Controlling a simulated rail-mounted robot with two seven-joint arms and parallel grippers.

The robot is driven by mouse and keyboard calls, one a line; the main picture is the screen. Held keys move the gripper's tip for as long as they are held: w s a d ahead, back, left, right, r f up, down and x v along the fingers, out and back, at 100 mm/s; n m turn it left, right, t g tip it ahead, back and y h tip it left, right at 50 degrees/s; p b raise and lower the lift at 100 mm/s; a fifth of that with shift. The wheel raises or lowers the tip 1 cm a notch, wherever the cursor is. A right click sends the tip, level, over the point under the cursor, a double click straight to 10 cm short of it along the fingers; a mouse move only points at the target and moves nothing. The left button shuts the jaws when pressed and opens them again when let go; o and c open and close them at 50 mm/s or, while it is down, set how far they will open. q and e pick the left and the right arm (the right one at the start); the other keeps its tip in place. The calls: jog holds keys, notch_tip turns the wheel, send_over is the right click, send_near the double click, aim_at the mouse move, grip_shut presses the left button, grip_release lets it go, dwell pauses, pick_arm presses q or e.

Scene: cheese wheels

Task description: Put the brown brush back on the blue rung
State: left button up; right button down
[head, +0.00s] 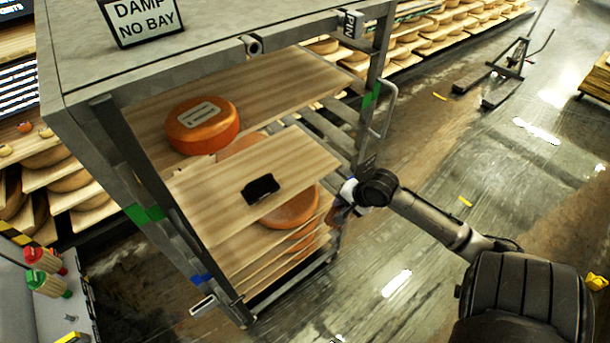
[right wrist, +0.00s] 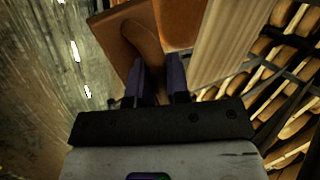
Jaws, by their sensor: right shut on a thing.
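My right gripper (head: 350,194) is at the right front side of the metal rack, beside the pulled-out board. It is shut on a brown piece that looks like the brown brush (head: 338,213). In the right wrist view the brown brush (right wrist: 130,38) lies between the dark fingers (right wrist: 162,88), close to a wooden board edge and an orange surface. A blue mark (head: 200,279) for the blue rung shows low on the rack's left front post. Its right-hand counterpart is not visible. My left gripper is not in view.
A wooden board (head: 215,195) juts from the rack with a black object on it. Orange cheese wheels (head: 201,127) sit on boards above and below. Green marks (head: 145,213) sit higher on the posts.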

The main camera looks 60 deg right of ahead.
jog(key=w+d+r+m+h+b, duration=0.1)
jog(key=w+d+m, duration=0.1)
jog(key=w+d, duration=0.4)
jog(key=w+d+r+m+h+b, duration=0.1)
jog(key=w+d, duration=0.5)
jog(key=w, duration=0.8)
jog(key=shift+r+m+b, duration=0.25)
jog(key=shift+m+b, duration=0.25)
jog(key=shift+b, duration=0.1)
jog(key=shift+w, duration=0.2)
notch_tip(320, 180, down, 4)
jog(key=shift+r+b, duration=0.2)
jog(key=shift+b, duration=0.4)
jog(key=shift+w, duration=0.1)
